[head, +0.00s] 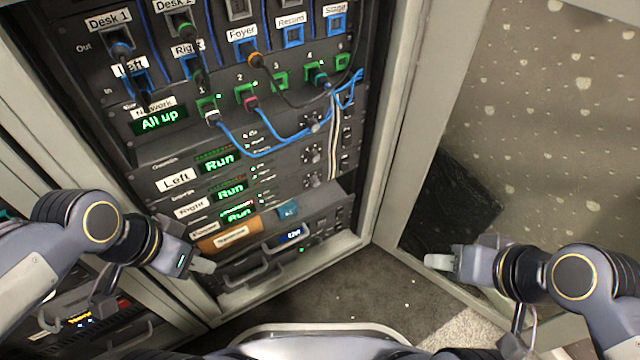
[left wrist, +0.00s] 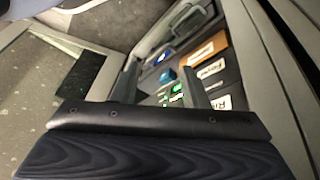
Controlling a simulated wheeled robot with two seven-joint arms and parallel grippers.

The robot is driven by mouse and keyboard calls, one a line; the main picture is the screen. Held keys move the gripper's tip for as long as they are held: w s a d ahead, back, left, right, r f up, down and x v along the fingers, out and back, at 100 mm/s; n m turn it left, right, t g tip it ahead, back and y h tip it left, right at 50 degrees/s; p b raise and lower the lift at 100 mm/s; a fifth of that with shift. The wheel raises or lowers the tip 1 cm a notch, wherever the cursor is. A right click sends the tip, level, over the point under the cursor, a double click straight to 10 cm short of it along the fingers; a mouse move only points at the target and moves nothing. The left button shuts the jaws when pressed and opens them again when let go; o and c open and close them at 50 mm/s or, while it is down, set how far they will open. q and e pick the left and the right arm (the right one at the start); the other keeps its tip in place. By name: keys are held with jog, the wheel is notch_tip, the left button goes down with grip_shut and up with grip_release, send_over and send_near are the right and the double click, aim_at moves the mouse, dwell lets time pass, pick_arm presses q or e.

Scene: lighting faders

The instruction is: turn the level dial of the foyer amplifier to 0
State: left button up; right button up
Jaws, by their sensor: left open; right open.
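The foyer amplifier is the lowest of three stacked amplifiers in the rack. Its white label (head: 203,228) and green "Run" display (head: 239,214) show in the head view. Its level dial (head: 313,180) is the lowest of three dark knobs at the right; its pointer is too small to read. My left gripper (head: 203,266) is open and empty, low in front of the rack, left of and below the dial, apart from it. In the left wrist view its fingers (left wrist: 158,86) stand apart, with the foyer label (left wrist: 212,67) beyond. My right gripper (head: 438,260) is open and empty, right of the rack.
Blue and black cables (head: 262,150) hang over the panels above the amplifiers. The rack's right post (head: 385,140) stands between the dials and my right gripper.

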pick_arm(q)
jog(key=w+d+f+m+g+y+p, duration=0.1)
jog(key=w+d+m+g+y+p, duration=0.2)
jog(key=w+m+y, duration=0.75)
jog(key=n+t+y+p, duration=0.2)
jog(key=n+t+p, duration=0.4)
jog(key=n+t, duration=1.8)
send_near(317, 185)
notch_tip(317, 185, up, 6)
jog(key=d+n+g, duration=0.2)
jog(key=n+g, duration=0.6)
jog(key=shift+h, duration=0.25)
jog(key=x, duration=0.3)
jog(key=b+x, duration=0.1)
jog(key=x, duration=0.3)
jog(key=shift+s+a+r, duration=0.1)
jog(key=shift+a, duration=0.25)
grip_shut()
